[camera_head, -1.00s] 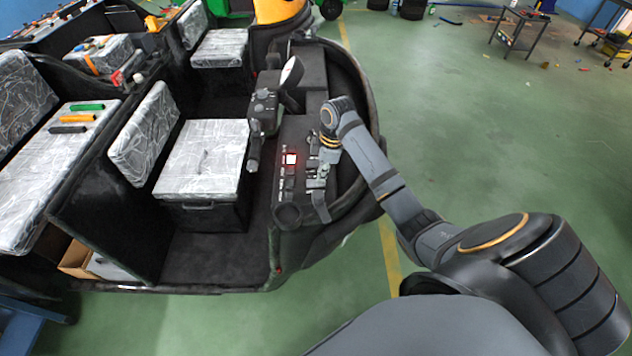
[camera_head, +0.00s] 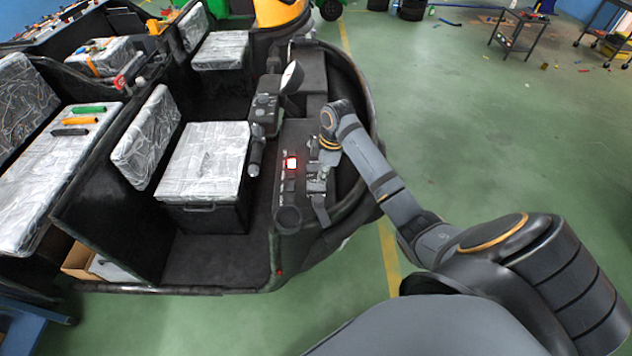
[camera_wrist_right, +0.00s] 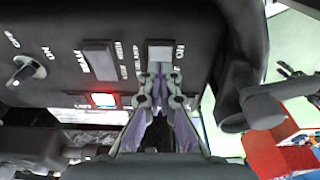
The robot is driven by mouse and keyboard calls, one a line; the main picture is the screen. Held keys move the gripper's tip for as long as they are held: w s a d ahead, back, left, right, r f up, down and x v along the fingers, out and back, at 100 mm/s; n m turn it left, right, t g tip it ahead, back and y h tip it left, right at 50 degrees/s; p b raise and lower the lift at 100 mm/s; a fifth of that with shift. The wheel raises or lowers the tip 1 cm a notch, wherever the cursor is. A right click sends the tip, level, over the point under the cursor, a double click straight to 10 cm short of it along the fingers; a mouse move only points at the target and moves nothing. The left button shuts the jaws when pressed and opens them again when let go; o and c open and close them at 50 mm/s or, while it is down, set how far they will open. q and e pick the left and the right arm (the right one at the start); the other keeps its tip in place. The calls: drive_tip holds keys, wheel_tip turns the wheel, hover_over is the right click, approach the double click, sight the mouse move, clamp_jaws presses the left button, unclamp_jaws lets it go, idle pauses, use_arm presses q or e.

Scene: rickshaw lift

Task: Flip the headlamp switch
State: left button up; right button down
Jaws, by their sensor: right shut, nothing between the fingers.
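The dashboard (camera_head: 293,217) of the rickshaw cab carries a row of switches. In the right wrist view, a pale rocker switch (camera_wrist_right: 160,51) with an ON label beside it sits just beyond my fingertips. A dark rocker switch (camera_wrist_right: 99,60) is to its left, and a red-lit square (camera_wrist_right: 103,99) is lower left; it also glows in the head view (camera_head: 291,163). My left gripper is out of view.
A round knob (camera_wrist_right: 25,72) is at the left of the panel in the wrist view. A dark lever-like part (camera_wrist_right: 250,107) stands close right of my fingers. Plastic-wrapped seats (camera_head: 205,160) are left of the dashboard.

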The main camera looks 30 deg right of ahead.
sight(322, 186)
wheel_tip(322, 186, up, 3)
drive_tip(key=shift+p, duration=1.05)
drive_tip(key=shift+r, duration=1)
